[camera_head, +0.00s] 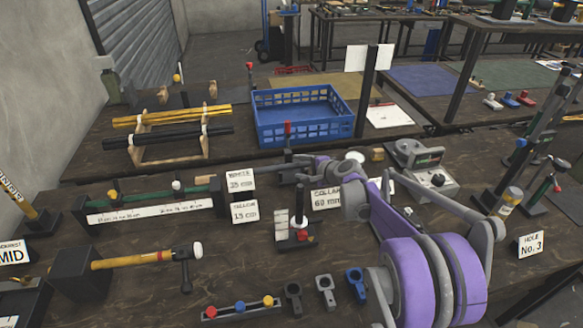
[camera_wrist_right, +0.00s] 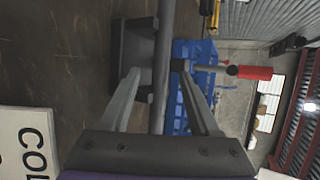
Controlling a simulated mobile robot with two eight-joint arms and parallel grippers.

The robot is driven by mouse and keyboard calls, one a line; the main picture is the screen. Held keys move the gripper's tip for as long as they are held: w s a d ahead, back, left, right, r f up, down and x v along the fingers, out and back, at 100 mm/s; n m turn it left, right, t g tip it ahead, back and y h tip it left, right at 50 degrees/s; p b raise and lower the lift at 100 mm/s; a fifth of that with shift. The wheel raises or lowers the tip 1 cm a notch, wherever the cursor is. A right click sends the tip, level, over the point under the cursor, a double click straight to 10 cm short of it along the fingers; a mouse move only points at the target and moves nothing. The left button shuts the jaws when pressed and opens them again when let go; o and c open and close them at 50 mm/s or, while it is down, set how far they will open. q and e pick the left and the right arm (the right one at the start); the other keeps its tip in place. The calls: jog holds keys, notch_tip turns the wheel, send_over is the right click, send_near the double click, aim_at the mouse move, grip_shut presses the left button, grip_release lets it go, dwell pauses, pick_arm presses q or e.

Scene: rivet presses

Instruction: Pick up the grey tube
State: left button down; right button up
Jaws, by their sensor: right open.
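The grey tube (camera_wrist_right: 162,50) runs lengthwise between the two fingers of my right gripper (camera_wrist_right: 158,70) in the right wrist view. The fingers are open, one on each side of it, and a gap shows at the left finger. The tube's near end is hidden by the gripper. A black block (camera_wrist_right: 122,62) sits beside the tube near the fingertips. In the head view my right gripper (camera_head: 288,164) reaches left over the table, and the grey tube (camera_head: 262,169) shows as a thin bar beyond it. My left gripper is not in view.
A red-handled rod (camera_head: 287,129) stands close to my right gripper. A blue crate (camera_head: 305,128) lies behind it. Label cards (camera_head: 240,180) and a small stand (camera_head: 297,236) are in front. A hammer (camera_head: 140,260) rests at front left.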

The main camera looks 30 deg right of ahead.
jog(key=shift+c, duration=0.3)
grip_shut()
dwell(0.3)
